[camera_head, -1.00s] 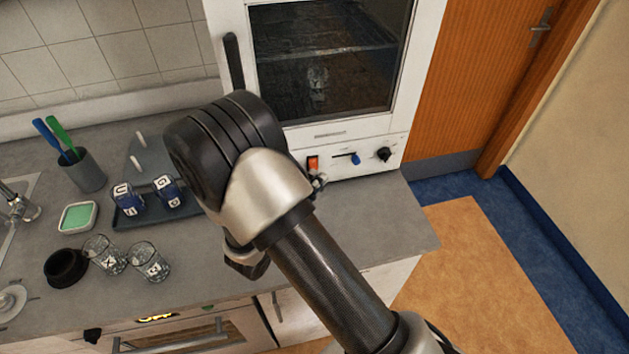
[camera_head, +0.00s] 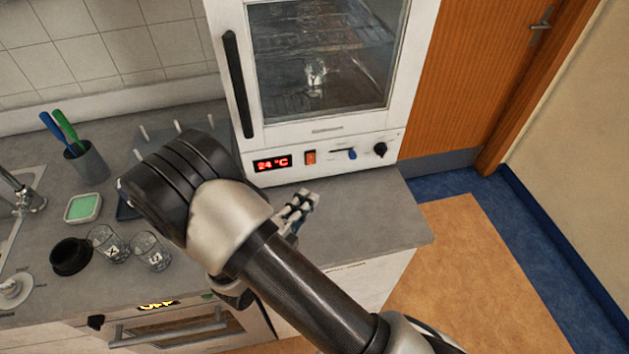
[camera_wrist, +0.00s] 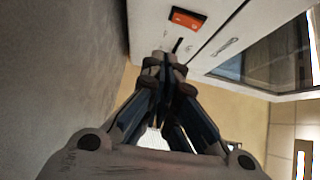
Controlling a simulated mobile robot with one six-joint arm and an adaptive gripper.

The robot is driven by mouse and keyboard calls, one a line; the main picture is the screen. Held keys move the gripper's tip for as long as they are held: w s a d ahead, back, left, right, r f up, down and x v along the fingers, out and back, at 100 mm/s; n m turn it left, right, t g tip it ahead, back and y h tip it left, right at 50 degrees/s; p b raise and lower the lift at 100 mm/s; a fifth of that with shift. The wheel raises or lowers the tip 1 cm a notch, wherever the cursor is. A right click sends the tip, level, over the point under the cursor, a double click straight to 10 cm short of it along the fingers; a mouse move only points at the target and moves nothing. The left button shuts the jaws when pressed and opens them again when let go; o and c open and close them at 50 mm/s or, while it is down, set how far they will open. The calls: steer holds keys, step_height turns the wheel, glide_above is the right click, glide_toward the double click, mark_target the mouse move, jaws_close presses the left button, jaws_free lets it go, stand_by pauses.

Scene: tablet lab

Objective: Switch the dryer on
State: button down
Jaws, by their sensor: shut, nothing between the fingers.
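The dryer (camera_head: 245,85) is a white cabinet with a glass door at the back of the counter. Its front panel has a red display reading 24 °C (camera_head: 272,163), an orange-red rocker switch (camera_head: 310,157), a blue slider knob (camera_head: 351,154) and a black dial (camera_head: 380,150). The dryer's inside looks lit. My gripper (camera_head: 306,197) is shut and empty, just in front of and below the panel, apart from the switch. In the wrist view the rocker switch (camera_wrist: 187,19) shows beyond my fingertips (camera_wrist: 165,60).
A dark tray (camera_head: 125,208) is mostly hidden by my arm. Counter right of my gripper is clear.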

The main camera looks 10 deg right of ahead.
steer(key=v, duration=0.5)
steer(key=shift+a+f+p, duration=0.2)
steer(key=shift+f+p, duration=0.15)
steer(key=shift+f, duration=0.05)
steer(key=shift+s, duration=0.1)
steer(key=shift+d+r, duration=0.1)
